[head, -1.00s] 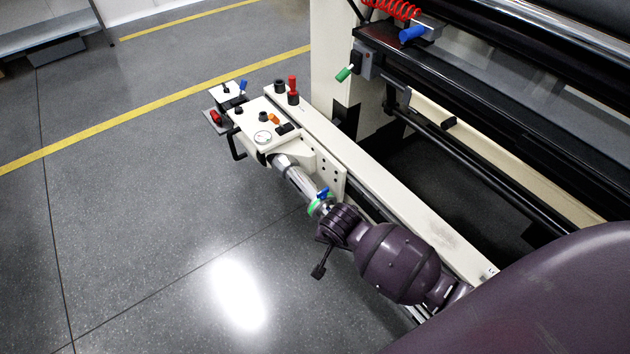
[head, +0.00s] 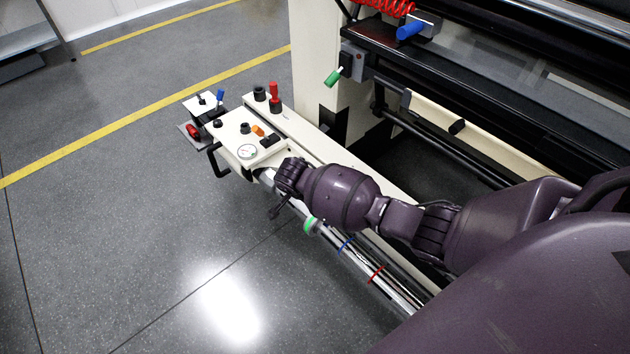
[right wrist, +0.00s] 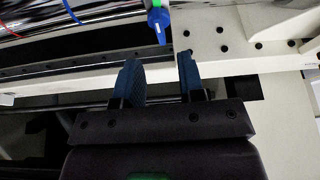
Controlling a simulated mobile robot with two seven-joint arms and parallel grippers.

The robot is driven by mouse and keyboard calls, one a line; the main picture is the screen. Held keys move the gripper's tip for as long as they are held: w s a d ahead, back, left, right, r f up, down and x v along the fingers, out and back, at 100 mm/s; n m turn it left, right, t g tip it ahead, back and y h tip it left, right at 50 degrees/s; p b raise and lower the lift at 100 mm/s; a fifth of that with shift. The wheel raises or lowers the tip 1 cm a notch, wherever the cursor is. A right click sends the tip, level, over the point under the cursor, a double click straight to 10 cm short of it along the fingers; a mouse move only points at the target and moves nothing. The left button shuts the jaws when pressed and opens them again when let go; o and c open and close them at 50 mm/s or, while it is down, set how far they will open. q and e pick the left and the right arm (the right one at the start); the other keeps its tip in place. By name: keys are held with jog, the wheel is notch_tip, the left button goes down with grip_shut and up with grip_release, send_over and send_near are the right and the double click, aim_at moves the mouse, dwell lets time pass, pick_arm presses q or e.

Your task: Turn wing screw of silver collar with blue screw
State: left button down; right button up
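The blue screw (right wrist: 158,22) hangs down at the top of the right wrist view, beside a green band (right wrist: 157,4). The silver collar itself is mostly cut off there. In the head view the green band (head: 310,225) shows on the silver shaft (head: 362,259); my right arm hides the blue screw. My right gripper (right wrist: 158,60) is open and empty, its two blue fingers pointing up toward the screw, with the screw's tip apparently just beyond the gap. In the head view its fingers are hidden. My left gripper is not in view.
A blue ring (head: 347,243) and a red ring (head: 376,273) sit farther along the shaft. The cream machine frame (right wrist: 220,45) lies close behind the fingers. The floor at left is clear.

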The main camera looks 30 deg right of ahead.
jog(key=x, duration=0.2)
jog(key=b+x, duration=0.1)
jog(key=x, duration=0.2)
jog(key=shift+s+a+f+b, duration=0.1)
jog(key=shift+s+f+b, duration=0.1)
jog(key=shift+s+b, duration=0.1)
jog(key=shift+w+d+f+b, duration=0.3)
jog(key=shift+d+f+b, duration=0.05)
jog(key=shift+f, duration=0.3)
jog(key=shift+r, duration=0.1)
grip_shut()
